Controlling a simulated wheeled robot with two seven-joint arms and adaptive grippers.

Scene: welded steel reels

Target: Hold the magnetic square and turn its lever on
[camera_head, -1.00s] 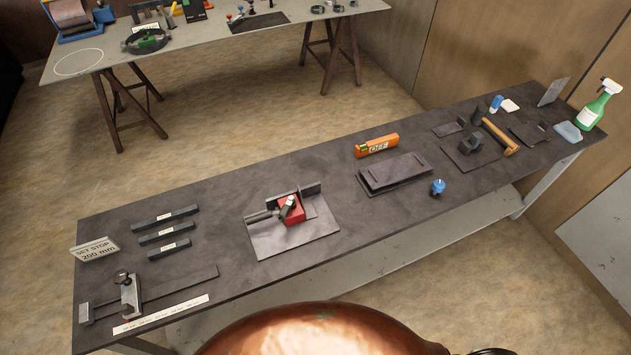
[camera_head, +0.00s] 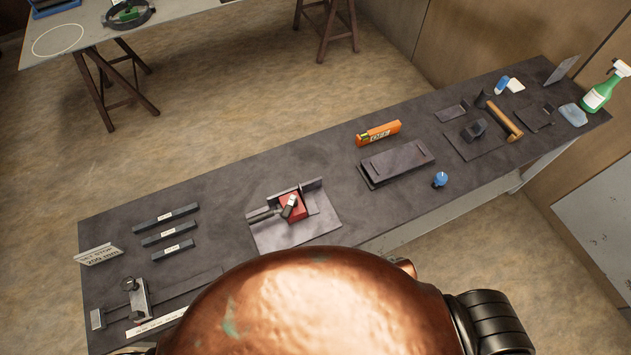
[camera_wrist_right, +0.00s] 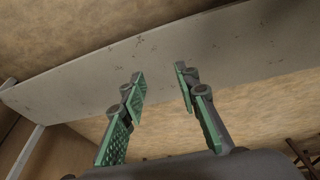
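The red magnetic square (camera_head: 293,207) sits on a grey steel plate (camera_head: 325,228) near the middle of the dark bench, against an upright steel piece (camera_head: 311,186). A grey lever (camera_head: 264,214) sticks out from it to the left. A light-coloured fitting lies across the red body. I cannot tell the lever's state. In the right wrist view my right gripper (camera_wrist_right: 160,85) is open and empty, its green-padded fingers apart, with a grey surface beyond them. My left gripper is not in view. No gripper is at the square in the head view.
My copper-coloured body covers the bench's near edge.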

